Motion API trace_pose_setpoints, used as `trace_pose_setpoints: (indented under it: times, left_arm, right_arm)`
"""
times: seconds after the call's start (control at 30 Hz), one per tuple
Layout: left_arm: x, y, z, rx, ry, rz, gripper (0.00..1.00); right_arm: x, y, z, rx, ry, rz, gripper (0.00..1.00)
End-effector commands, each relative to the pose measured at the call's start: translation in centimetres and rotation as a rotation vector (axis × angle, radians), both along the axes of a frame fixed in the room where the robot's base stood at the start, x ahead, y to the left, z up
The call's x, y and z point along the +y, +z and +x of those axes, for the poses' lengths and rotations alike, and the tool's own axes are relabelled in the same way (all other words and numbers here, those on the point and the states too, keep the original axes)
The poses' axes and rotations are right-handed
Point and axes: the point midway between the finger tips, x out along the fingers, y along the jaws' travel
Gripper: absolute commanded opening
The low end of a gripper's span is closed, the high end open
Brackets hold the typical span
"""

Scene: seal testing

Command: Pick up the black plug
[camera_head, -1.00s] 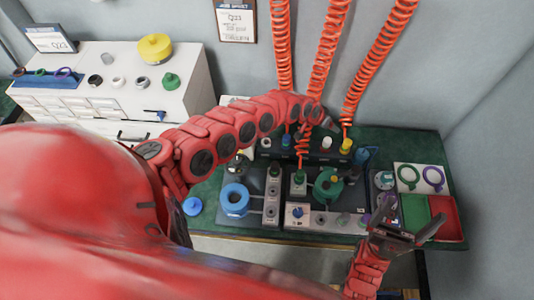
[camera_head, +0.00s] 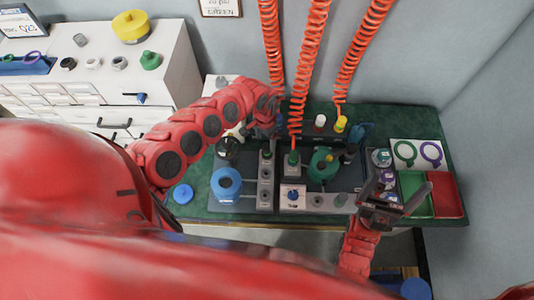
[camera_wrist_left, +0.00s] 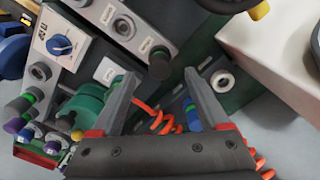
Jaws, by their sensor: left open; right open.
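In the left wrist view a dark, blackish plug (camera_wrist_left: 160,62) stands at the end of a grey socket block (camera_wrist_left: 125,25). It shows just beyond and between the fingertips of my left gripper (camera_wrist_left: 161,76), which is open with nothing clearly held. In the head view my left gripper (camera_head: 268,124) is over the back left of the bench equipment, mostly hidden by its own arm; I cannot make out the plug there. My right gripper (camera_head: 394,198) is open and empty above the right front of the bench.
Orange coiled hoses (camera_head: 302,75) hang over the bench (camera_head: 395,120); one shows near my left fingers. A white cabinet (camera_head: 170,75) stands left.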

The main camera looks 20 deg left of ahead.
Motion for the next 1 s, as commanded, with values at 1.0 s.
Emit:
trace_pose_setpoints:
  times: [1.0]
  left_arm:
    - [-0.5, -7.2, 0.6, 0.001, 0.0, 0.0, 0.79]
  right_arm:
    - [0.0, -0.6, 0.0, -0.001, 0.0, 0.0, 1.0]
